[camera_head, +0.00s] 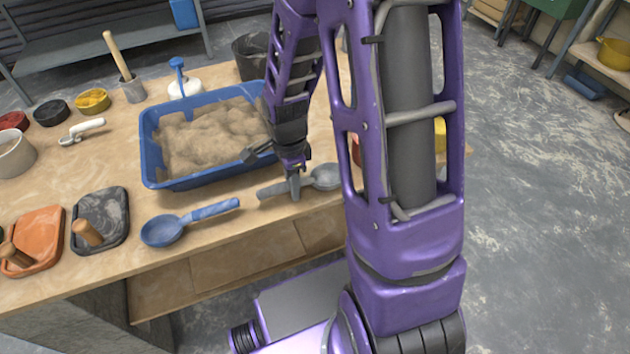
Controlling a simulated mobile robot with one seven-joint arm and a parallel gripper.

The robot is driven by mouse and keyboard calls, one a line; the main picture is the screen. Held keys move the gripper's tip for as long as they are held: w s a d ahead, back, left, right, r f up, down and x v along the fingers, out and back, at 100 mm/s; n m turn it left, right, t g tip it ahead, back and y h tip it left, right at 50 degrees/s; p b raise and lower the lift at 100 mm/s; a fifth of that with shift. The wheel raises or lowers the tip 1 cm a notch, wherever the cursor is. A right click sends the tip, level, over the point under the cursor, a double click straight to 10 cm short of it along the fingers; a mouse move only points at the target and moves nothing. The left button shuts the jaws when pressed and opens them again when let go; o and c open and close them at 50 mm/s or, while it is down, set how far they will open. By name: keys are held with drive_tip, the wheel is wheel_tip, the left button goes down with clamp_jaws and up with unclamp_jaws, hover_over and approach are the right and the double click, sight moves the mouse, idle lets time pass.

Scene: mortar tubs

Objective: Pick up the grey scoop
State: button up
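The grey scoop (326,177) lies near the front edge of the wooden workbench, to the right of the blue tub. Its bowl points right and its handle points left. My gripper (294,190) reaches down over the scoop's handle, close to where it joins the bowl. A grey fingertip covers part of the handle. The fingers overlap in this view, so I cannot tell whether they are apart or closed on the handle. Part of the bowl's right side is close to my purple arm.
A blue tub (160,184) of sandy mortar stands just behind and left of my gripper. A blue scoop (163,231) lies left along the front edge. A black float (112,215) and an orange float (44,228) lie further left. A black bucket (250,62) stands behind.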

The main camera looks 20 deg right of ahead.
clamp_jaws()
idle(1.1)
